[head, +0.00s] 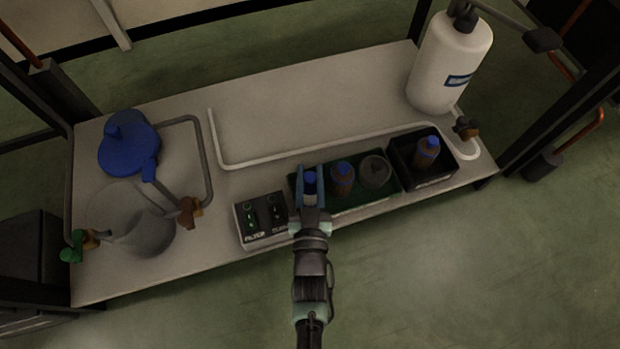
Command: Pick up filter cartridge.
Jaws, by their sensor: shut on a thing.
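My gripper (310,188) reaches down over the left end of the green tray (342,204). It is shut on a small cartridge (310,183) with a blue top and a pale body, one finger on each side. The cartridge looks upright; whether its base touches the tray is hidden by my gripper. A brown cartridge with a blue top (343,178) stands beside it in the tray. A grey round piece (375,172) sits at the tray's right. Another brown, blue-topped cartridge (427,152) stands in the black bin (446,178) further right.
A switch box (261,220) stands close left of the tray. A clear vessel (135,220), a blue lid (128,145) and bent pipes fill the table's left. A white cylinder (450,60) stands at the back right. The table's (290,115) back middle is clear behind a low white pipe (300,152).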

